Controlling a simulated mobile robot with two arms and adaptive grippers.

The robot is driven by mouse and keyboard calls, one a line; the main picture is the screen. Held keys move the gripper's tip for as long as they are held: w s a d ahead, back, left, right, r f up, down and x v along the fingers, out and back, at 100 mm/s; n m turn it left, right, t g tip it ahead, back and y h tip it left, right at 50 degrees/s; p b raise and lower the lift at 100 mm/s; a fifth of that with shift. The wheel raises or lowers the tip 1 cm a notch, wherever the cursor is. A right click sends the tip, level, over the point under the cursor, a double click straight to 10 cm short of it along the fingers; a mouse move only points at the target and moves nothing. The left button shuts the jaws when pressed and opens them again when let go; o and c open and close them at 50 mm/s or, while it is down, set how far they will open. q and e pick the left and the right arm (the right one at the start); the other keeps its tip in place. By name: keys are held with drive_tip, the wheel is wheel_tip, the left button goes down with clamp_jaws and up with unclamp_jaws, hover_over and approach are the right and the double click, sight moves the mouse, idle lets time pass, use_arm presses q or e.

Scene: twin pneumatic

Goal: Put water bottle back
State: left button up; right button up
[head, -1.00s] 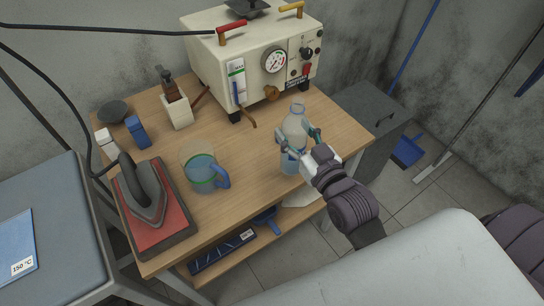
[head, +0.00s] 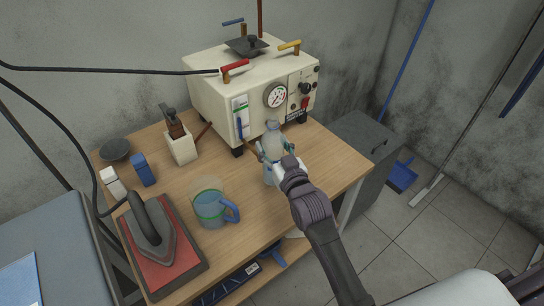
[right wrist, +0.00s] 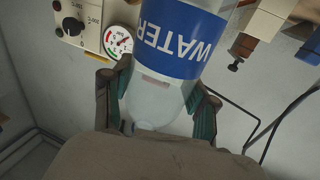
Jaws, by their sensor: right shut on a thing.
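The water bottle (head: 272,137) is clear with a blue label. It is upright over the right part of the wooden table (head: 250,215), in front of the white machine. Whether its base touches the tabletop I cannot tell. My right gripper (head: 274,158) is shut on the bottle, with teal finger pads on both sides of it. In the right wrist view the bottle (right wrist: 160,95) appears upside down, its label reading WATER, between the pads of the right gripper (right wrist: 165,108). My left gripper is in neither view.
The white machine (head: 217,97) with a gauge stands close behind the bottle. A measuring jug (head: 210,208) with blue handle stands to the left, and an iron (head: 150,235) on a red pad farther left. A grey cabinet (head: 365,150) is right of the table.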

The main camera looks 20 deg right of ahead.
sight(272, 158)
drive_tip(key=shift+w+a+f, duration=0.1)
drive_tip(key=shift+a+f, duration=0.05)
drive_tip(key=shift+f, duration=0.05)
wheel_tip(272, 158, down, 3)
drive_tip(key=shift+f, duration=0.5)
drive_tip(key=o, duration=1.6)
